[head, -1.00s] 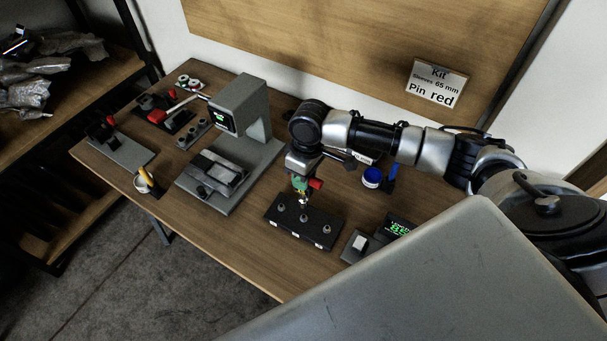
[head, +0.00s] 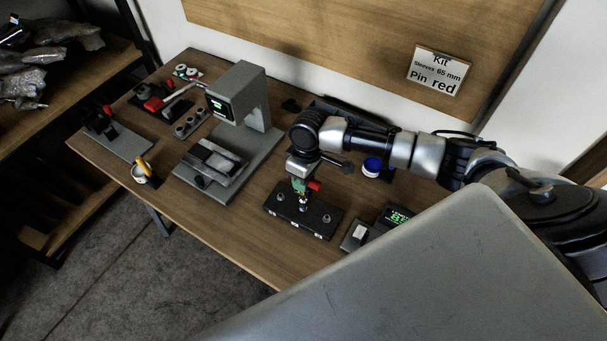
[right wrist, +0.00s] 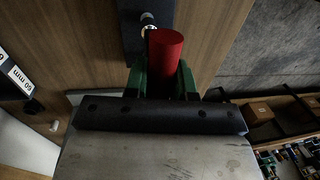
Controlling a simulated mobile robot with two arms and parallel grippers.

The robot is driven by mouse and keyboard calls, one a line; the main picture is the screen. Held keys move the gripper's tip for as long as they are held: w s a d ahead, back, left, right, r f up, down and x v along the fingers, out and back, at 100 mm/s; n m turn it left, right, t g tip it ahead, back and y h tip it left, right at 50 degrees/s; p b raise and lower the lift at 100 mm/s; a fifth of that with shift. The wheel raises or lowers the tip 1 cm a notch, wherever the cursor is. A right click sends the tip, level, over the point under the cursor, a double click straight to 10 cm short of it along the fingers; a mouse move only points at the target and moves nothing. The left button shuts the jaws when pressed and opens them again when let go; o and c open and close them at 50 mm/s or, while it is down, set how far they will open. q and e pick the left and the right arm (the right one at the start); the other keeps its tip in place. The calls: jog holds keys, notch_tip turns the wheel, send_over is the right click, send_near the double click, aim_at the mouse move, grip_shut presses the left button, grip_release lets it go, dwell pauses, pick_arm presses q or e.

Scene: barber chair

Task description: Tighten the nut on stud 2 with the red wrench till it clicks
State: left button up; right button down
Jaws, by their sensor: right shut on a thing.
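A dark block (head: 286,216) with several upright studs stands on the bench in the head view. My right gripper (head: 299,187) is above it, shut on the red wrench (head: 315,186). The wrench's red end sticks out to the right, and its lower end is at the middle stud; I cannot tell whether it is seated on the nut. In the right wrist view the red wrench (right wrist: 165,52) sits between the green fingers, and part of the dark block (right wrist: 133,40) with a metal stud (right wrist: 148,18) shows beyond. Stud numbers are not readable. My left gripper is not in view.
A grey press (head: 240,95) stands left of the block. A small display (head: 397,216) with green digits is to the right. A cup (head: 141,172) stands at the bench's left edge. Bare bench lies in front of the block.

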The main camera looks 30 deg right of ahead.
jog(key=shift+f, duration=0.4)
jog(key=shift+r, duration=0.2)
jog(key=shift+p, duration=0.8)
jog(key=shift+f, duration=0.75)
dwell(0.6)
